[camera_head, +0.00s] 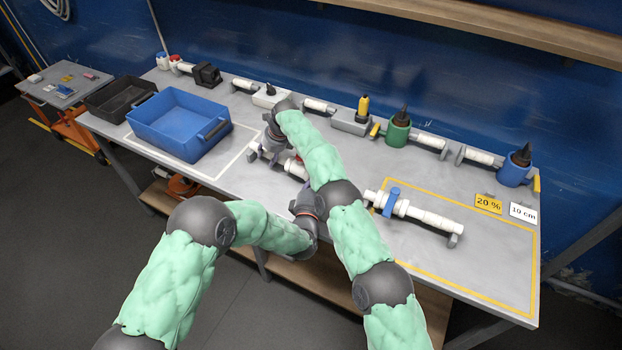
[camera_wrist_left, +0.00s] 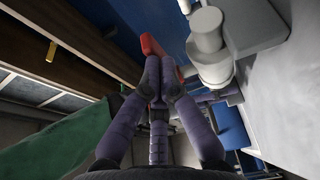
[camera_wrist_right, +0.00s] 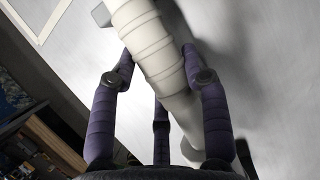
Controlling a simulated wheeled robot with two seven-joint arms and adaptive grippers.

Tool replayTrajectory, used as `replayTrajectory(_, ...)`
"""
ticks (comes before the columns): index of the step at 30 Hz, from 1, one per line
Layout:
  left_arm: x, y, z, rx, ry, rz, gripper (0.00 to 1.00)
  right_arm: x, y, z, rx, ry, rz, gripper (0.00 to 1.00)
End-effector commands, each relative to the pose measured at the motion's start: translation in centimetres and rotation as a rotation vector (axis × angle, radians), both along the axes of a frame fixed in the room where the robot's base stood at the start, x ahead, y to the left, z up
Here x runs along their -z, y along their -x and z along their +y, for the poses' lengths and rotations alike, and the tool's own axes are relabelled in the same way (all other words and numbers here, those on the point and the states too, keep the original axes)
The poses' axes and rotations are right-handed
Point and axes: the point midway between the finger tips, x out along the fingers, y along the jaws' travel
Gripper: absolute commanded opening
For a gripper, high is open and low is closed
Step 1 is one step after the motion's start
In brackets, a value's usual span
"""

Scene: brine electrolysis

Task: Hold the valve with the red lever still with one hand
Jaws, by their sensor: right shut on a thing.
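The valve with the red lever lies on the table near its front middle, mostly behind my arms. A white part of it (camera_head: 295,168) shows between them. My right gripper (camera_head: 268,145) is shut on its white ribbed pipe; the right wrist view shows the fingers on both sides of the pipe (camera_wrist_right: 155,55). The red lever (camera_wrist_left: 150,45) shows in the left wrist view beside the white valve body (camera_wrist_left: 208,45). My left gripper (camera_wrist_left: 163,78) has its fingertips close together at the lever; whether they grip it is unclear.
A white pipe with a blue-lever valve (camera_head: 391,203) lies to the right, by the yellow-outlined area. A blue bin (camera_head: 180,124) and a black tray (camera_head: 118,98) stand at the left. Holders, bottles and pipe pieces line the back edge. The table's right front is clear.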

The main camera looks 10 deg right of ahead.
Motion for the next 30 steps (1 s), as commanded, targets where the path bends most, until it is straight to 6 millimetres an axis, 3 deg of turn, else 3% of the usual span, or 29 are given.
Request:
replayTrajectory(22,0.0,-0.1,-0.7,0.004,-0.001,0.001,0.00,0.2,0.2,0.2,0.001,-0.002,0.006,0.02)
replayTrajectory(30,0.0,1.5,0.9,0.002,-0.002,0.002,0.00,0.3,0.2,0.2,0.000,-0.001,0.006,0.02)
